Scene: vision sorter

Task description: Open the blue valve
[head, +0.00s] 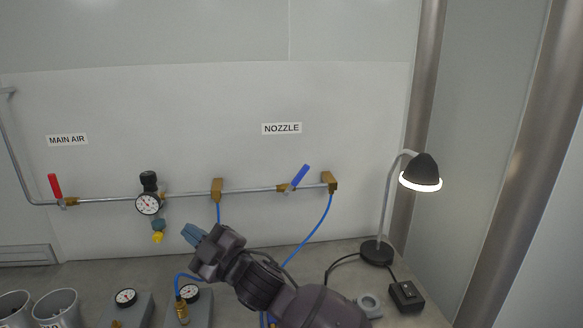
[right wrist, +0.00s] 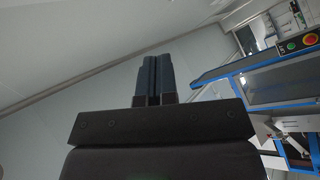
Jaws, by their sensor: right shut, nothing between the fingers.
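The blue valve handle (head: 300,176) sits on the horizontal metal pipe (head: 245,191) under the NOZZLE label (head: 282,128). The handle tilts up and to the right, at an angle to the pipe. My right gripper (head: 194,235) is below the pipe and left of the blue handle, apart from it, with its blue fingers pointing up and left. In the right wrist view the two fingers (right wrist: 153,78) are together with nothing between them. My left gripper is not in view.
A red valve handle (head: 55,185) stands upright under the MAIN AIR label (head: 67,140). A gauge (head: 148,204) hangs on the pipe. A lit lamp (head: 421,173) and a black box (head: 406,295) stand right. Blue hoses (head: 318,230) run down. Metal cups (head: 57,306) stand at left.

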